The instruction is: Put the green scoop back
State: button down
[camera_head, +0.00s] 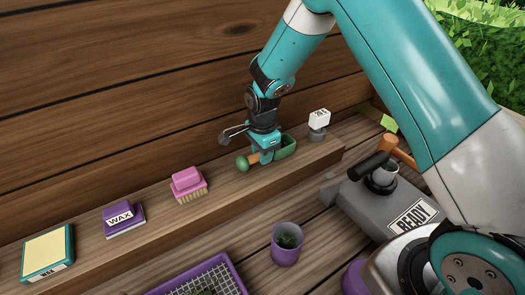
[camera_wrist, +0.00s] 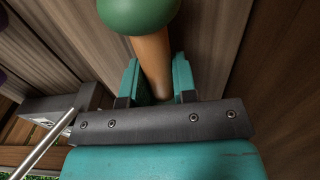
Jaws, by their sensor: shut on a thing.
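The green scoop (camera_head: 284,147) has a green trough-shaped head, an orange-brown handle and a round green knob at the handle's end. My gripper (camera_head: 264,157) is shut on the scoop's handle, at the raised wooden shelf by the plank wall. In the wrist view, the handle (camera_wrist: 152,60) runs between the two teal fingers of my gripper (camera_wrist: 158,80), with the green knob (camera_wrist: 138,12) at the top. The scoop's head is hidden in the wrist view. I cannot tell whether the scoop touches the shelf (camera_head: 235,178).
On the shelf stand a pink brush (camera_head: 188,183), a purple wax block (camera_head: 123,219), a yellow-topped box (camera_head: 48,252) and a white-labelled item (camera_head: 318,122). Below are a purple pot (camera_head: 287,245), a purple mesh tray (camera_head: 207,280) and a grey READY device (camera_head: 380,200). Shelf between brush and scoop is clear.

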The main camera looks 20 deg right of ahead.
jog(key=shift+c, duration=1.5)
grip_release()
jog(key=shift+f+b, duration=0.2)
jog(key=shift+b, duration=0.1)
